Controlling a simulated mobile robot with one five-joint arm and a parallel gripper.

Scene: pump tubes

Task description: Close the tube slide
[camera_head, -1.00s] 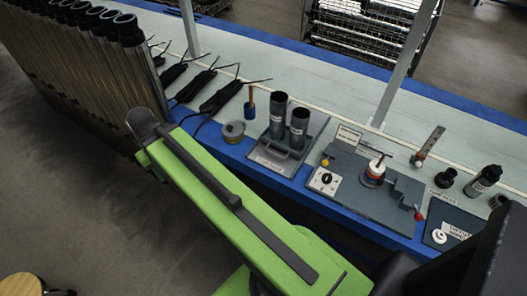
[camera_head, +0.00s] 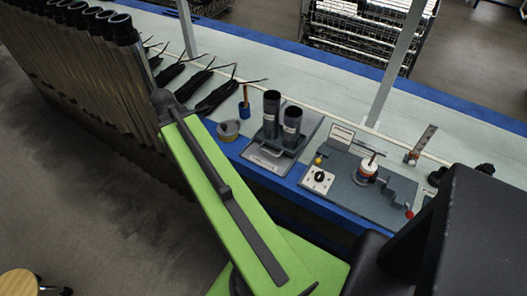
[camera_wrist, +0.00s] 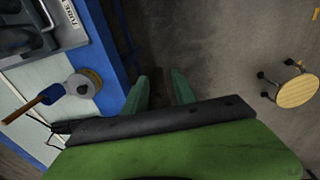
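The tube slide (camera_head: 262,158) is a grey tray with a handle at its front, on the near edge of the bench. Two dark upright tubes (camera_head: 271,112) stand in it. In the wrist view, the slide's corner (camera_wrist: 85,35) with a "TUBE" label shows at the upper left. My gripper (camera_wrist: 160,88) shows two green fingers with a gap between them and nothing in it. It points down past the blue bench edge, over the floor side, apart from the slide. The gripper is not clearly visible in the head view.
A grey board (camera_head: 345,185) with a knob panel and a stepped block lies right of the slide. Long tubes (camera_head: 90,90) stand in a row at left. A stool (camera_wrist: 295,92) is on the floor.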

